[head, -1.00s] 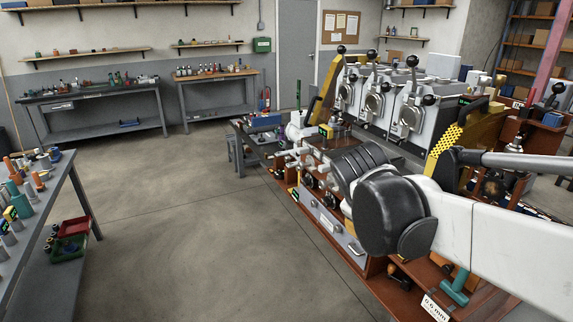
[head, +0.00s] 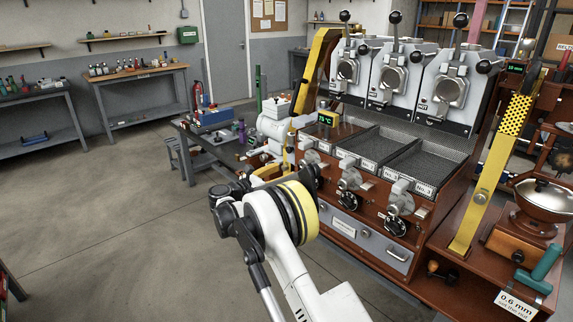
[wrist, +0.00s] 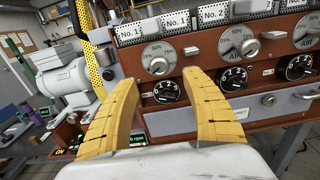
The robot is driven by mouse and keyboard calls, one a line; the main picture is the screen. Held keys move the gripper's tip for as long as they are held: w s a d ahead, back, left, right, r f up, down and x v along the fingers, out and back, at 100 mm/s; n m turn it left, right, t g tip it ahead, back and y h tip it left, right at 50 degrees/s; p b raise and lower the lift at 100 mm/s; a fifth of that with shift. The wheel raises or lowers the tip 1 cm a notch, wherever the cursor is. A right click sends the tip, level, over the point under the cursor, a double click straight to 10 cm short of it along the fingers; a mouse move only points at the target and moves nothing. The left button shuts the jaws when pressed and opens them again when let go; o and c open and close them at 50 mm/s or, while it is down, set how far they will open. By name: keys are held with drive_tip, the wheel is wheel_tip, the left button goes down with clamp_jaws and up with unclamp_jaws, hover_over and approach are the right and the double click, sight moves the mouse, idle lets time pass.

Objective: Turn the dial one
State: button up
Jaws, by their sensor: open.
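In the wrist view, a black dial with white marks (wrist: 168,92) sits on the roaster's red-brown front, below the left grey AIR dial (wrist: 160,58) and a No. 1 label. Two similar black dials (wrist: 232,79) (wrist: 299,67) are to its right. My gripper (wrist: 158,78) has two yellow fingers, spread open with nothing between them. The left black dial appears between the fingers, beyond them; no contact shows. In the head view, the middle (head: 348,201) and right (head: 397,226) black dials show. My arm covers much of the area around the left one, and the fingers are hard to make out.
A grey drawer front with a handle (head: 343,225) is below the dials. A white machine (head: 275,127) stands left of the roaster. A yellow upright bar (head: 490,165) and a teal handle (head: 541,270) are at the right. The floor at left (head: 100,220) is clear.

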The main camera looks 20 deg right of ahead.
sight(302, 165)
drive_tip(key=b+x, duration=0.1)
drive_tip(key=x, duration=0.2)
drive_tip(key=b+x, duration=0.1)
drive_tip(key=x, duration=0.2)
drive_tip(key=b+x, duration=0.1)
drive_tip(key=x, duration=0.2)
drive_tip(key=shift+w+d+f+b, duration=0.25)
drive_tip(key=shift+f+b, duration=0.05)
drive_tip(key=shift+w+d+r, duration=0.15)
drive_tip(key=shift+w+d, duration=0.05)
drive_tip(key=shift+d, duration=0.3)
drive_tip(key=c, duration=1.2)
